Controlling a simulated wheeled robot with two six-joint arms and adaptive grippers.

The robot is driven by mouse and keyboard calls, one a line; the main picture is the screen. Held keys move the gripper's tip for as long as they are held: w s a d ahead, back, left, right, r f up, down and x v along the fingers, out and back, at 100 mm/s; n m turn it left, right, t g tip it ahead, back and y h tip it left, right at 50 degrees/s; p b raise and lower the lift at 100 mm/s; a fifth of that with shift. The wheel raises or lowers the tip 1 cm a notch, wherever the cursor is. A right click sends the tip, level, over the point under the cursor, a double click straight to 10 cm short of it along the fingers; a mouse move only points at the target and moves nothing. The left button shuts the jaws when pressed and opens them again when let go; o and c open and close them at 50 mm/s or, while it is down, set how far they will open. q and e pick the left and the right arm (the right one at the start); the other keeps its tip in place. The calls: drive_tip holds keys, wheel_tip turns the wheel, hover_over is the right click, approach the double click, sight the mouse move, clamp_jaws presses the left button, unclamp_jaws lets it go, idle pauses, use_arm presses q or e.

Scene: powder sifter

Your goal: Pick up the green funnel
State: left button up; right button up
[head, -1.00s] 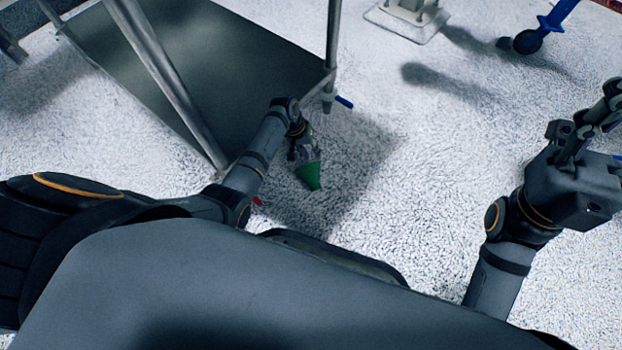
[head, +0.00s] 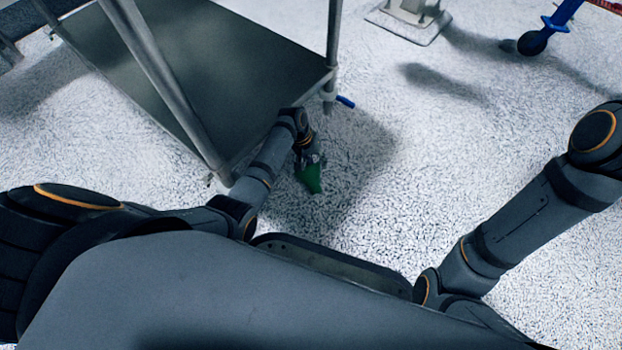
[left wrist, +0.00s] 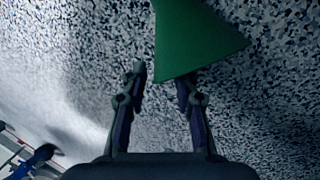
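The green funnel (head: 311,180) is over the speckled white floor in the head view, just below my left gripper (head: 312,160), which partly covers it. In the left wrist view the funnel (left wrist: 197,38) fills the top middle, its wide edge facing the gripper and its narrow end cut off by the frame. My left gripper (left wrist: 162,80) is open, with a clear gap between its fingers. The right finger's tip overlaps the funnel's wide edge; whether they touch I cannot tell. My right gripper is outside the head view; only its arm shows at the right.
A metal frame with a dark lower plate (head: 200,60) stands at the upper left, its corner post close to my left arm. A blue caster leg (head: 545,30) and a pale foot plate (head: 408,22) are at the upper right. The floor at centre right is clear.

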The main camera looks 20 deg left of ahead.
use_arm(q)
clamp_jaws()
idle(0.5)
